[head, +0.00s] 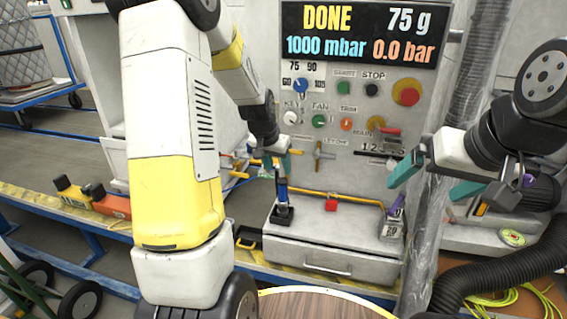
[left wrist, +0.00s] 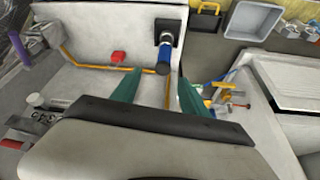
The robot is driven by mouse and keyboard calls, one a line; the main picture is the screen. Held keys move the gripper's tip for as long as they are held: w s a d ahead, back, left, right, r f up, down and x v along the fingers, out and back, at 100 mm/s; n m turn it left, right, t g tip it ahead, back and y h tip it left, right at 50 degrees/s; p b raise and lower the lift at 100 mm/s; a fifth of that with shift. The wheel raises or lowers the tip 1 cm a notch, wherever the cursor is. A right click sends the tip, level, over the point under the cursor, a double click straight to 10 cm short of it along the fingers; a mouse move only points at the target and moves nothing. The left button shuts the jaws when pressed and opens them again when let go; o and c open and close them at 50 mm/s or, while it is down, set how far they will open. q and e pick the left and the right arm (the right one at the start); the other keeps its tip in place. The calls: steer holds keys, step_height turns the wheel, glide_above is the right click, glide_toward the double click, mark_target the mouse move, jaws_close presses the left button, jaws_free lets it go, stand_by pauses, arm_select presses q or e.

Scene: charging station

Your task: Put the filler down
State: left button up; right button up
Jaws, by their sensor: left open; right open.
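The filler, which I take to be the blue and black tool (head: 283,190), stands upright in a black square holder (head: 283,215) on the grey ledge. It also shows in the left wrist view (left wrist: 164,52), ahead of the fingers. My left gripper (head: 277,163) is open just above the filler; the teal fingers (left wrist: 153,92) are apart, with the filler's dark end near the gap between them. I see no grip on it. My right gripper (head: 437,180) is open and empty at the right, in front of the panel.
The display (head: 360,35) reads DONE, 75 g, 1000 mbar and 0.0 bar. A yellow pipe (head: 345,196) with a red block (head: 331,205) runs along the ledge to a purple-handled part (head: 395,207). A grey tray (left wrist: 254,17) lies beyond the ledge.

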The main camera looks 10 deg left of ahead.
arm_select(q)
steer(key=s+d+r+t, duration=0.1)
steer(key=s+d+r, duration=0.2)
steer(key=s+r, duration=1.05)
steer(key=s+d+r+n+h, duration=0.1)
steer(key=s+r, duration=0.3)
steer(key=s, duration=1)
steer(key=shift+s+d+r+n+t, duration=0.2)
steer(key=shift+d+n+t, duration=0.2)
steer(key=shift+d, duration=0.15)
steer(key=shift+a, duration=0.1)
